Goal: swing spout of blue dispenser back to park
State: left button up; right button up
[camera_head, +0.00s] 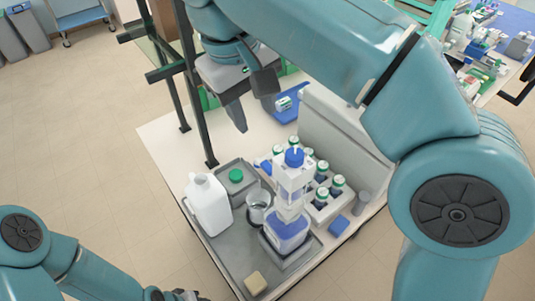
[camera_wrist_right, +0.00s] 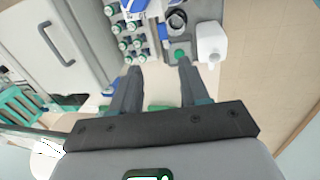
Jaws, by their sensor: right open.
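The blue dispenser (camera_head: 288,231) stands upright on a grey tray, with blue liquid in its lower part, a clear-white upper body and a blue knob (camera_head: 294,157) on top. I cannot make out its spout clearly. In the right wrist view a blue and white part of the dispenser (camera_wrist_right: 154,8) shows at the top edge. My right gripper (camera_head: 256,112) is open and empty, above the back of the bench and apart from the dispenser. Its two fingers also show spread in the right wrist view (camera_wrist_right: 159,69). My left gripper (camera_head: 180,295) barely shows at the bottom edge; its fingers are unclear.
The grey tray (camera_head: 235,262) also holds a white jug (camera_head: 208,206), a beaker (camera_head: 259,205) and a beige block (camera_head: 255,283). A green-capped container (camera_head: 236,176) is behind them. A rack of several green-capped bottles (camera_head: 322,210) stands close right of the dispenser. A dark frame post (camera_head: 197,110) rises at left.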

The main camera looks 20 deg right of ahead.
notch_tip(320, 180, down, 3)
jog(key=b, duration=0.2)
send_over(267, 166)
jog(key=a, duration=0.1)
notch_tip(267, 166, down, 6)
notch_tip(267, 166, down, 6)
jog(key=shift+d+r, duration=0.1)
jog(key=shift+d, duration=0.05)
jog(key=shift+s+d+f, duration=0.1)
jog(key=shift+d+f, duration=0.3)
jog(key=shift+w+a+f, duration=0.1)
jog(key=shift+w+a, duration=0.15)
jog(key=shift+a, duration=0.1)
jog(key=shift+d, duration=0.1)
jog(key=c, duration=0.5)
jog(key=shift+s+d, duration=0.15)
jog(key=shift+s, duration=0.05)
grip_shut()
pick_arm(q)
jog(key=shift+a+f, duration=0.2)
jog(key=shift+f, duration=0.3)
jog(key=shift+a+f, duration=0.15)
jog(key=shift+f, duration=0.3)
